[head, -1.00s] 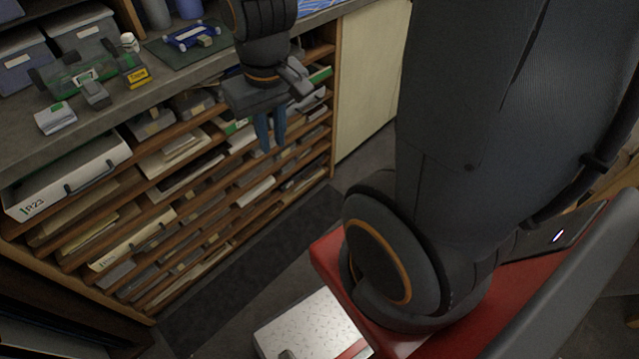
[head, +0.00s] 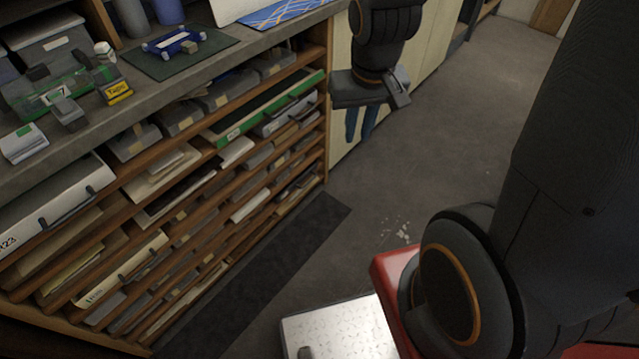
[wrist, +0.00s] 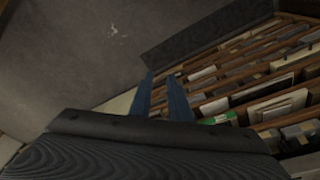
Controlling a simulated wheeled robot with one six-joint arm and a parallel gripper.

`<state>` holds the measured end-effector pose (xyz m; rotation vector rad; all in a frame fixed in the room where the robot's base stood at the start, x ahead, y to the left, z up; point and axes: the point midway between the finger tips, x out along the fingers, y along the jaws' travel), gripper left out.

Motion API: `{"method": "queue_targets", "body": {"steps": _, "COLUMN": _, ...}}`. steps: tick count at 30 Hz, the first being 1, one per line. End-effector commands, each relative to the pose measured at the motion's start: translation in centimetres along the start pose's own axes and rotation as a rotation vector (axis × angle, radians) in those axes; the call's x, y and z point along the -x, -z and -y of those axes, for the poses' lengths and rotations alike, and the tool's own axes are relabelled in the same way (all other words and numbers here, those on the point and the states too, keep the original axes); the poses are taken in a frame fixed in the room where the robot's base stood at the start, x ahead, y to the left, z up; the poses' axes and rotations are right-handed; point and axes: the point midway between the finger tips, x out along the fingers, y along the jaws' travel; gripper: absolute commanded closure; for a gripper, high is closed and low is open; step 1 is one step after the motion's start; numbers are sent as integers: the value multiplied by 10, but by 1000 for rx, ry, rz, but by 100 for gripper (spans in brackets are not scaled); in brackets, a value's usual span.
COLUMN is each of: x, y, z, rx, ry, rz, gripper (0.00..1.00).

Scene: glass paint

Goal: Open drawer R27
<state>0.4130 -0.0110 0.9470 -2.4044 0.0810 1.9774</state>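A wooden rack of shallow drawers (head: 140,222) fills the left of the head view. A white drawer at its upper left (head: 55,205) has a dark handle and a label ending in 23. A cream-fronted drawer (head: 122,268) lower down has a handle and a label too small to read surely. I cannot tell which drawer is R27. My gripper (head: 359,138) points down beside the rack's right end, apart from every drawer. Its blue fingers (wrist: 160,75) are apart with nothing between them; the drawers show to their right in the wrist view.
The counter above holds a tape box (head: 117,92), a green clear case (head: 50,95) and a blue object on a dark mat (head: 175,42). A dark floor mat (head: 262,262) lies before the rack. Pale fragments (head: 403,232) lie on otherwise open floor at right.

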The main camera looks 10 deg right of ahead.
Motion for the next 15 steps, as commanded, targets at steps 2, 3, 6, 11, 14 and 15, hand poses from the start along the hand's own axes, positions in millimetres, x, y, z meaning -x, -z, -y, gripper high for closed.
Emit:
{"method": "queue_targets", "body": {"steps": 2, "x": -43, "y": 20, "z": -6, "rx": -33, "ry": -8, "rz": -38, "gripper": 83}}
{"method": "queue_targets", "body": {"steps": 3, "x": -60, "y": 31, "z": -10, "rx": -52, "ry": -10, "rz": -61, "gripper": 83}}
{"method": "queue_targets", "body": {"steps": 6, "x": -100, "y": 57, "z": -17, "rx": -94, "ry": -11, "rz": -118, "gripper": 83}}
{"method": "queue_targets", "body": {"steps": 11, "x": -163, "y": 96, "z": -27, "rx": -160, "ry": 6, "rz": -208, "gripper": 83}}
{"method": "queue_targets", "body": {"steps": 14, "x": -202, "y": 119, "z": -32, "rx": -200, "ry": 26, "rz": -262, "gripper": 83}}
{"method": "queue_targets", "body": {"steps": 15, "x": -218, "y": 128, "z": -34, "rx": -216, "ry": 36, "rz": -283, "gripper": 83}}
